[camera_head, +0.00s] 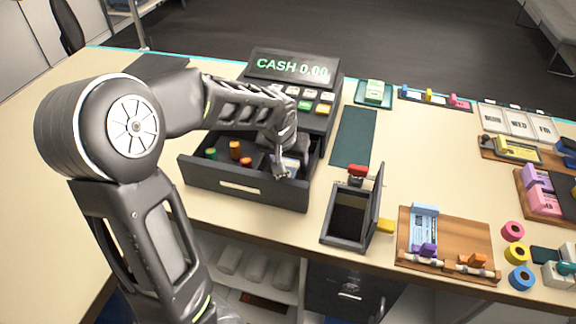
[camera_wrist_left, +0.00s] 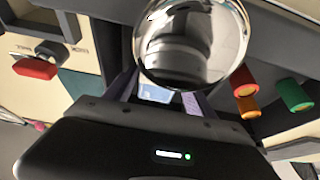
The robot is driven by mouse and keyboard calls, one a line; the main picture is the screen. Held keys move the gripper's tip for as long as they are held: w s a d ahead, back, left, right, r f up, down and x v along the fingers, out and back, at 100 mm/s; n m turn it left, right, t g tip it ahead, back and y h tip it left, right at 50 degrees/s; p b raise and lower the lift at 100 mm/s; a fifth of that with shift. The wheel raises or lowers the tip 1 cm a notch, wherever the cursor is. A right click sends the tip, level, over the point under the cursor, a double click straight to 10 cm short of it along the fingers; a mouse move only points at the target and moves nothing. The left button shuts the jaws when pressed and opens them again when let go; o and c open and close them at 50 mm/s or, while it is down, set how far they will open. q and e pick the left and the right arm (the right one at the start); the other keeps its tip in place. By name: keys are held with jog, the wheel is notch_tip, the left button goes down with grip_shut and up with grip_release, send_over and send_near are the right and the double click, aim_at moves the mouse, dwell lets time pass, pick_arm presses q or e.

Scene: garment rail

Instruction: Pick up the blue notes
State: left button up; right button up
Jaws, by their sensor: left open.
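My left gripper (camera_head: 282,172) is open and points down into the open cash drawer (camera_head: 240,186). A pale blue and lavender bundle (camera_head: 292,163), apparently notes, shows beside the fingers in the drawer, mostly hidden by the gripper. The left wrist view shows a light blue patch (camera_wrist_left: 155,93) between the fingers with purple edges beside it. Whether the fingers touch it cannot be told. Another light blue item (camera_head: 424,213) lies on the wooden board at the right. My right gripper is not in view.
The cash register (camera_head: 293,66) stands behind the drawer. Orange and green rolls (camera_head: 235,147) lie in the drawer's left part. An open dark box (camera_head: 349,217) stands right of the drawer. The wooden board (camera_head: 462,240) and coloured tape rolls (camera_head: 513,231) lie farther right.

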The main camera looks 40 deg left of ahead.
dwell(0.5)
pick_arm(q)
jog(key=c, duration=1.1)
jog(key=shift+r, duration=0.15)
jog(key=shift+c, duration=0.2)
notch_tip(320, 180, up, 10)
jog(key=b, duration=0.1)
dwell(0.3)
notch_tip(320, 180, up, 5)
jog(key=p, duration=0.4)
send_over(288, 165)
dwell(0.5)
